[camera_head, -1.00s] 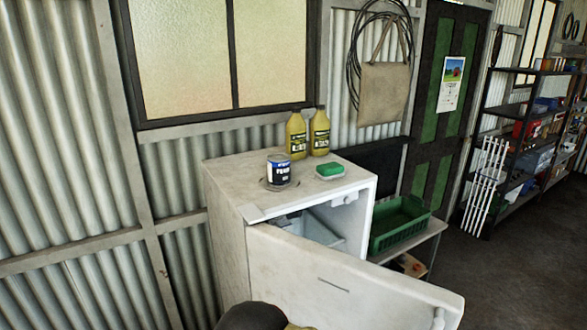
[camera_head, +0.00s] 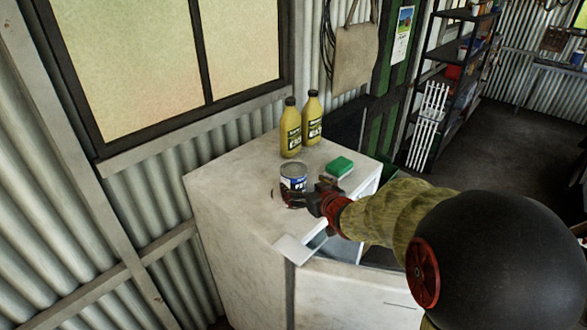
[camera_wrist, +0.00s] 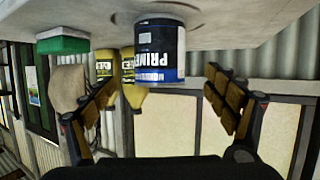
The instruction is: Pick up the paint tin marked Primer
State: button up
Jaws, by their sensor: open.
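The paint tin (camera_head: 293,177) stands upright on top of the white fridge. It has a dark blue and white label, and in the wrist view, which is upside down, the tin (camera_wrist: 160,50) reads "PRIME", with the rest out of sight. My gripper (camera_head: 302,198) is at the tin's near side, low against the fridge top in the head view. In the wrist view my gripper (camera_wrist: 155,105) has its two padded fingers spread wide, one on each side of the tin's line. The tin appears ahead of the fingertips, and I see no contact.
The white fridge (camera_head: 235,195) has its door open. Two yellow bottles (camera_head: 291,130) stand behind the tin, and a green sponge (camera_head: 340,166) lies to its right. A window and corrugated wall are behind. A shelf rack (camera_head: 450,80) stands far right.

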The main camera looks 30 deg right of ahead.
aim_at(299, 181)
jog(key=shift+w+d+t+y, duration=0.2)
jog(key=shift+w+t+y, duration=0.05)
jog(key=shift+t+y, duration=0.05)
jog(key=shift+w+f, duration=0.1)
jog(key=shift+w, duration=0.25)
jog(key=shift+p+x, duration=0.3)
jog(key=shift+x, duration=0.65)
jog(key=x, duration=0.5)
jog(key=shift+w+p, duration=0.1)
jog(key=shift+p, duration=0.3)
jog(key=c, duration=1.9)
jog(key=shift+r, duration=0.3)
jog(key=shift+c, duration=0.2)
